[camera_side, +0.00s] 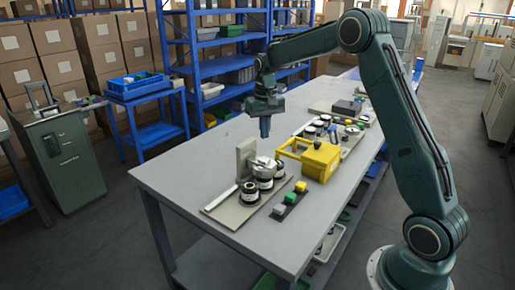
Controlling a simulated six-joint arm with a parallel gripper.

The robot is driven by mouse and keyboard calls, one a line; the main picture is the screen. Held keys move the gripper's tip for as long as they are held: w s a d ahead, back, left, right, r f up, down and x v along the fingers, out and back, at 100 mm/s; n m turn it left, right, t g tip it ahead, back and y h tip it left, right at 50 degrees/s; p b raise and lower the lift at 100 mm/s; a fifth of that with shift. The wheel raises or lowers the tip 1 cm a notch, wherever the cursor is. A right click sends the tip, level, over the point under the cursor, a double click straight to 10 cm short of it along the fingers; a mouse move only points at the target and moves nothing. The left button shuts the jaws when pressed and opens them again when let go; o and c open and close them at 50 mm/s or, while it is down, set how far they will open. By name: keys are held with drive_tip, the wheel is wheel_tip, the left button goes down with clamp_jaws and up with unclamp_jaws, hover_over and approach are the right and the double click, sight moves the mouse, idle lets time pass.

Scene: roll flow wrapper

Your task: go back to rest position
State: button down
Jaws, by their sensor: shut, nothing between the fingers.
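My gripper (265,128) hangs above the grey workbench (185,178), near its far-left edge, pointing down. Its fingers are together, and nothing is visible between them. It is clear of the bench top and of the things on it. My dark green arm reaches in from the right, arching over the bench.
More round parts (318,122) lie behind. Blue shelving (170,50) stands beyond; the bench's left part is bare.

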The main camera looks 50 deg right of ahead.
drive_tip(key=s+a+r+n+t, duration=0.3)
drive_tip(key=s+a+r, duration=0.9)
drive_tip(key=s, duration=0.2)
drive_tip(key=s+a+f+n+t, duration=0.1)
drive_tip(key=s+a, duration=0.2)
drive_tip(key=s, duration=0.5)
drive_tip(key=s+a+n+t, duration=0.1)
drive_tip(key=s+a, duration=0.2)
drive_tip(key=s, duration=0.5)
drive_tip(key=shift+s+f+n, duration=0.35)
drive_tip(key=shift+s+n, duration=0.05)
